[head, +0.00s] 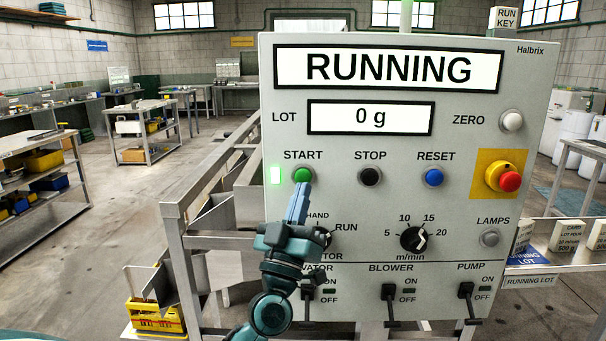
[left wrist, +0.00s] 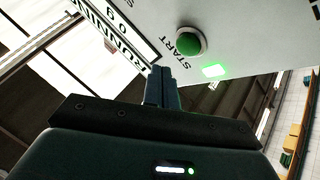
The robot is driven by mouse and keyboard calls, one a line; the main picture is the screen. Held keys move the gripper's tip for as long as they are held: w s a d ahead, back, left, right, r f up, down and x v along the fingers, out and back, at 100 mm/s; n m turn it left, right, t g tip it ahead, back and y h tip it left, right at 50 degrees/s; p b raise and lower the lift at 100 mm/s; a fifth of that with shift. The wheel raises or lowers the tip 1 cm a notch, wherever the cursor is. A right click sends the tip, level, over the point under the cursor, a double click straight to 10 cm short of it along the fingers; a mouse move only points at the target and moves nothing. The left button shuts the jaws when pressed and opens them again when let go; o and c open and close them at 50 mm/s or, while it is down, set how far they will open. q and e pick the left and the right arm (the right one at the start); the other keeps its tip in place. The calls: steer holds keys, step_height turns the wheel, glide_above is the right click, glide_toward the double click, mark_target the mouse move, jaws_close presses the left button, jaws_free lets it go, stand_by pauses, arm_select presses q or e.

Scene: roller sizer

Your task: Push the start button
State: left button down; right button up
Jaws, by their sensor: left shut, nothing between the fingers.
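The green START button (head: 303,175) is on the grey control panel (head: 480,130), under the label START. A green light (head: 275,174) glows just left of it. The display (head: 388,69) above reads RUNNING. My left gripper (head: 302,190) is shut and empty, with its fingertips just below the button in the head view. In the left wrist view the green button (left wrist: 190,41) shows beyond and to the right of the shut fingertips (left wrist: 161,70), apart from them in the picture. I cannot tell the exact gap to the panel. My right gripper is not in view.
Black STOP (head: 370,176) and blue RESET (head: 434,177) buttons sit right of START, then a red emergency stop (head: 509,181). A speed knob (head: 414,239) and switches are lower. My left arm hides part of the HAND/RUN selector. A metal frame (head: 175,250) stands left of the panel.

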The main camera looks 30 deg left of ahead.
arm_select(q)
steer(key=shift+s+d+p, duration=0.15)
steer(key=shift+s+d, duration=0.2)
steer(key=shift+s, duration=0.25)
steer(key=shift+s+d+p, duration=0.15)
steer(key=shift+s+d, duration=0.2)
steer(key=shift+s, duration=0.2)
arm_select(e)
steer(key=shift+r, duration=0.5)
